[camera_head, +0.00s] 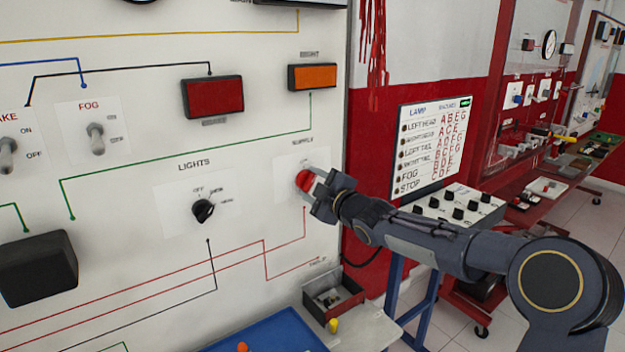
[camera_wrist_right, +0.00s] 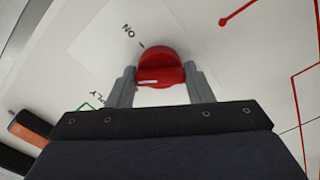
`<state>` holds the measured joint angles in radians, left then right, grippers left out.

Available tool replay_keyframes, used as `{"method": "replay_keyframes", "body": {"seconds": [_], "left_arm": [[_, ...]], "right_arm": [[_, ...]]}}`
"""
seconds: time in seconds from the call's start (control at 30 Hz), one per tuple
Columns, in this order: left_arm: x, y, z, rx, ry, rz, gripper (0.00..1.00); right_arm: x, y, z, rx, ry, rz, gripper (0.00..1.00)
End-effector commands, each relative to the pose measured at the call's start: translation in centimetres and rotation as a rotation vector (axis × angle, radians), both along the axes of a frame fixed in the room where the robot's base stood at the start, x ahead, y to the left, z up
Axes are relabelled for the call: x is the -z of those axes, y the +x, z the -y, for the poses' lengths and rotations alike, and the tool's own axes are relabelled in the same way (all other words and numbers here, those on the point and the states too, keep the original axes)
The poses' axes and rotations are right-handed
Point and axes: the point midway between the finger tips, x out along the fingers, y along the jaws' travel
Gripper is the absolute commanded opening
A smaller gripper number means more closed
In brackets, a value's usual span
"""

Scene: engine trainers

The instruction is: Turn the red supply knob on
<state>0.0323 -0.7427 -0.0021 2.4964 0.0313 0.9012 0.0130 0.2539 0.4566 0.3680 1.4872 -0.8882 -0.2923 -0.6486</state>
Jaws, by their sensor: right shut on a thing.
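The red supply knob (camera_head: 304,181) is on the white upright panel (camera_head: 130,190), on a pale label plate below the word SUPPLY. My right gripper (camera_head: 314,182) reaches it from the right and is shut on it. In the right wrist view the red knob (camera_wrist_right: 161,68) sits between the two grey fingers of my right gripper (camera_wrist_right: 160,82), one on each side. A white mark shows on the knob's grip bar, and the word ON is printed on the plate near it. My left gripper is not in view.
A black lights knob (camera_head: 203,210) and a fog switch (camera_head: 96,138) are to the left on the panel. A small open box (camera_head: 345,303) and a blue tray (camera_head: 270,335) lie below. A lamp board (camera_head: 434,145) and a switch box (camera_head: 455,208) stand at the right.

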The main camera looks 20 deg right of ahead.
Motion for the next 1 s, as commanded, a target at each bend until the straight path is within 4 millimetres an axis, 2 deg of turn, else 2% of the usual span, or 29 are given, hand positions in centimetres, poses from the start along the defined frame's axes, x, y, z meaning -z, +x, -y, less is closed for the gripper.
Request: {"method": "replay_keyframes", "body": {"seconds": [0.5, 1.0], "left_arm": [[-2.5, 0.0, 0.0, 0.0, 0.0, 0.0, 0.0], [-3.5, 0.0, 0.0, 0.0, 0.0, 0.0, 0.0]], "right_arm": [[0.0, 0.0, 0.0, 0.001, 0.462, -0.171, 0.24], [0.1, 0.0, 0.1, 0.003, 0.83, -0.304, 0.24]]}}
